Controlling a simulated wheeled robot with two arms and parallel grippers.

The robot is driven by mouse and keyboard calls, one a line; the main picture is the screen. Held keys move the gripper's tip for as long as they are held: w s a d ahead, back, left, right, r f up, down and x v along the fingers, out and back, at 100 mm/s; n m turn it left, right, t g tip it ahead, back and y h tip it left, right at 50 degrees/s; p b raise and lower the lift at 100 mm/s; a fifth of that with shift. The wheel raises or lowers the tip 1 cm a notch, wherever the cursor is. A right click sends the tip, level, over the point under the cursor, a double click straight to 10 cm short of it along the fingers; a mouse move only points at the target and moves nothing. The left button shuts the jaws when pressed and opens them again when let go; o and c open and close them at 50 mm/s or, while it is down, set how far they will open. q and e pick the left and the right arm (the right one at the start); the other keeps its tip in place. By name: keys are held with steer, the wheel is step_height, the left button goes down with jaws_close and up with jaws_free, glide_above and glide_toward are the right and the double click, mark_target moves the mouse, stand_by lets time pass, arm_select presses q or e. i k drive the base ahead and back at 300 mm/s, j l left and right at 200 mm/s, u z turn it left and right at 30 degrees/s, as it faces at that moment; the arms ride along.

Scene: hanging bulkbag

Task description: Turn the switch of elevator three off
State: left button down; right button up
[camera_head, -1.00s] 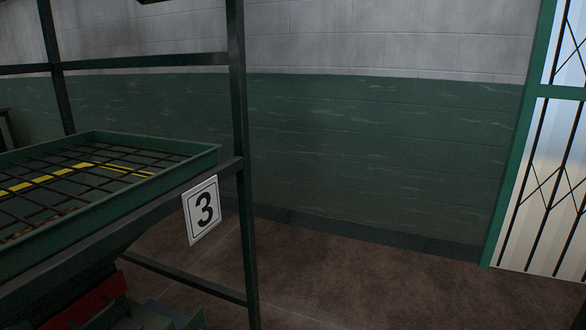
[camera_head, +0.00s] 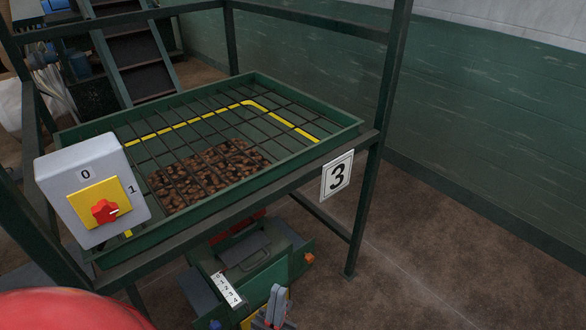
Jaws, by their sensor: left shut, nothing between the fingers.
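The switch is a grey box (camera_head: 58,182) with a yellow plate (camera_head: 92,191) and a red rotary knob (camera_head: 104,211), at the left on the frame's front post. A 0 is printed above the plate and a 1 at its right. The knob's white mark points right, toward the 1 side. A white sign (camera_head: 337,176) with a black 3 hangs on the same frame. My left gripper (camera_head: 276,296) is low at the bottom middle, shut and empty, well right of and below the switch. My right gripper is not in view.
A green hopper tray (camera_head: 318,145) with a black grid holds brown lumps (camera_head: 208,175). Green posts (camera_head: 390,90) surround it. A green machine (camera_head: 265,265) with a small numbered strip (camera_head: 228,289) is below. Open brown floor (camera_head: 450,265) lies to the right.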

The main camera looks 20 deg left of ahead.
mark_target(104, 211)
steer(key=u, duration=1.05)
